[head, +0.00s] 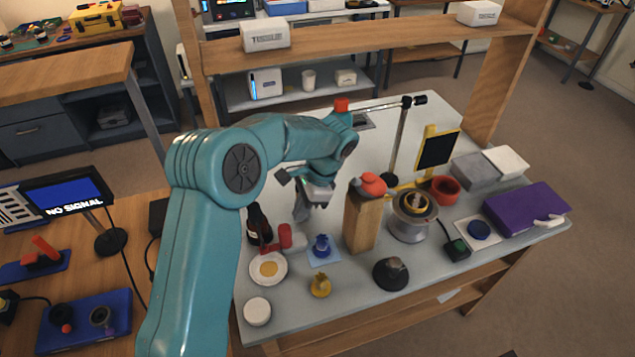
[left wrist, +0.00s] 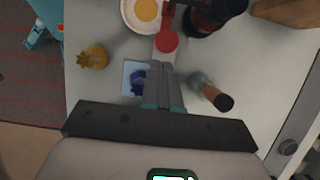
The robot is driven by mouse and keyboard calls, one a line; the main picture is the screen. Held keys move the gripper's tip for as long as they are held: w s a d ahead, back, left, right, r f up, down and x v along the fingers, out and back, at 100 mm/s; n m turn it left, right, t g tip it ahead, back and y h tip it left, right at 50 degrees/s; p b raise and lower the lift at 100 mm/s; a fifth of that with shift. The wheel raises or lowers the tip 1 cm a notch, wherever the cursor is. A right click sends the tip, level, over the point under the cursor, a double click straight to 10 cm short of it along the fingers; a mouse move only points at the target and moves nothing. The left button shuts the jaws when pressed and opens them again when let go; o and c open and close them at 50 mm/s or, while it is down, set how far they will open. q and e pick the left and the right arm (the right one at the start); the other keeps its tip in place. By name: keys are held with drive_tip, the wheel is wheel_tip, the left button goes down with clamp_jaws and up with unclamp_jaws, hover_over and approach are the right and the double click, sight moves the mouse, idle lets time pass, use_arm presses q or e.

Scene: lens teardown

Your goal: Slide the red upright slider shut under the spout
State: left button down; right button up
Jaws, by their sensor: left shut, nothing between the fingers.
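A red upright piece (head: 285,236), which I take to be the slider, stands on a pale base behind the white plate (head: 255,277) with a yellow disc. In the left wrist view the red piece (left wrist: 166,41) shows a round top just beyond my fingertips. A dark bottle-like thing (head: 258,222) stands beside it; I cannot tell which part is the spout. My left gripper (head: 302,217) is shut and empty, pointing down, above and slightly right of the red piece. It also shows in the left wrist view (left wrist: 165,68). Contact is not visible. My right gripper is not in view.
A blue knob (head: 322,245) on a light blue square and a yellow piece (head: 320,285) lie near the plate. A wooden block (head: 360,222) with a red top stands to the right. A metal pot (head: 412,222) and dark dome (head: 391,273) are farther right.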

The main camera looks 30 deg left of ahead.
use_arm(q)
drive_tip(key=v, duration=1.2)
drive_tip(key=shift+r, duration=0.2)
